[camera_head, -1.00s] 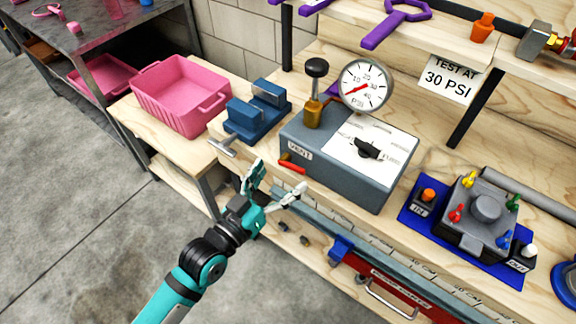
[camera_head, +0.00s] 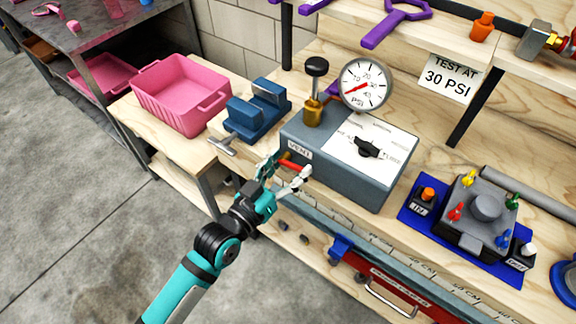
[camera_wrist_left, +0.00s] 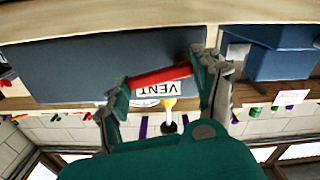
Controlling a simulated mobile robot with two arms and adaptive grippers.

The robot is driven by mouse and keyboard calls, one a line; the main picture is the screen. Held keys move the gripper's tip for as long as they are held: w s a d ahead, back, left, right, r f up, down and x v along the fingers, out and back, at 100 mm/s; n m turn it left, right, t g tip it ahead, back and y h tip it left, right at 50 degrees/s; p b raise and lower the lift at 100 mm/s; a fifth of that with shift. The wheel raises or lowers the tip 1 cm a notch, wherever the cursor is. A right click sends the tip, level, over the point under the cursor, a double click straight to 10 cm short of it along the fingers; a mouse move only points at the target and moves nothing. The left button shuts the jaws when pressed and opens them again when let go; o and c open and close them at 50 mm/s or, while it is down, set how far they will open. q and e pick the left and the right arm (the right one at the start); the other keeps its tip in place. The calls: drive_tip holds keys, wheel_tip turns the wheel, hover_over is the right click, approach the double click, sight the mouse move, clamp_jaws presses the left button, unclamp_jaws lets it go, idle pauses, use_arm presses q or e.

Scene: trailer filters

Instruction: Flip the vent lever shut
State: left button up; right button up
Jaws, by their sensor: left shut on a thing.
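The red vent lever (camera_head: 294,164) sits on the front face of the grey test box (camera_head: 345,183), just below the VENT label (camera_head: 299,150). It slants slightly down to the right. My left gripper (camera_head: 287,168) is at the lever, with one finger at each end of its red handle, shut on it. In the left wrist view the red handle (camera_wrist_left: 160,77) spans between the two fingers, with the upside-down VENT label (camera_wrist_left: 157,90) beside it. The fingers partly hide the lever's ends. My right gripper is not in view.
A blue vise (camera_head: 257,112) and a pink bin (camera_head: 180,95) are to the left. A blue mat (camera_head: 412,213) with a grey fixture (camera_head: 478,212) lies to the right.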

use_arm(q)
drive_tip(key=shift+c, duration=0.5)
drive_tip(key=shift+m+p, duration=0.65)
drive_tip(key=shift+m, duration=0.15)
drive_tip(key=shift+f+m, duration=0.3)
drive_tip(key=shift+m, duration=0.3)
drive_tip(key=o, duration=1.2)
drive_tip(key=shift+s, duration=0.1)
